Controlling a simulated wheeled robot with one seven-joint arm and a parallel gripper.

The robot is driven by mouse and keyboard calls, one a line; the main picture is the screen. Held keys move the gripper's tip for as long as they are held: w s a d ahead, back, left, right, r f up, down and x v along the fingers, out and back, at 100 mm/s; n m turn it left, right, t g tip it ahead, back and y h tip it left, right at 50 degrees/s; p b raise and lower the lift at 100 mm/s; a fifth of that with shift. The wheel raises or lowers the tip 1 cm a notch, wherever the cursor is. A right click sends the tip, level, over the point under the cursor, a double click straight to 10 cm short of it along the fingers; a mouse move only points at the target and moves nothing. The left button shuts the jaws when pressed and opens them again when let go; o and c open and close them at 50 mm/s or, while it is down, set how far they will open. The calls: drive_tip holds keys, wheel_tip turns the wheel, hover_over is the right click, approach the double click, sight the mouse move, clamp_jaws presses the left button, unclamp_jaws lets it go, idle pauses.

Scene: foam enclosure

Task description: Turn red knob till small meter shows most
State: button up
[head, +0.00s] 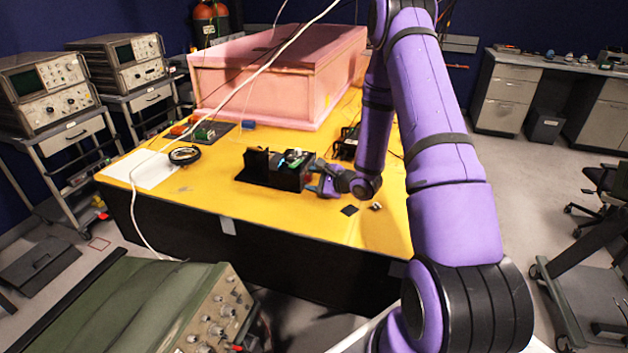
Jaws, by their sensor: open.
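My gripper (322,181) is at the end of my purple arm, over the yellow table (240,210). It is at the right end of a small black device (275,176) with some small parts on top. The gripper is open; whether its fingers touch the device or stand around something there is too small to tell. I cannot make out the red knob or the small meter in this view. They may be on the black device, hidden or too small to see.
A large pink foam box (285,80) stands at the table's back. A white sheet (145,168), a black cable coil (185,155) and small boards lie on the left. Black boxes (346,143) stand behind my gripper. A green instrument (160,300) is in the foreground; oscilloscopes (45,85) are on carts at left.

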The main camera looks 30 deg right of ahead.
drive_tip(key=c, duration=0.9)
drive_tip(key=shift+c, duration=0.2)
drive_tip(key=m+g+y, duration=0.1)
drive_tip(key=m, duration=0.2)
drive_tip(key=shift+d+g, duration=0.15)
drive_tip(key=shift+g, duration=0.25)
drive_tip(key=shift+m+g+y, duration=0.6)
drive_tip(key=shift+m+y, duration=0.2)
drive_tip(key=shift+m, duration=0.6)
drive_tip(key=shift+d, duration=0.1)
drive_tip(key=o, duration=0.9)
drive_tip(key=shift+w, duration=0.1)
drive_tip(key=shift+o, duration=0.2)
drive_tip(key=shift+r, duration=0.1)
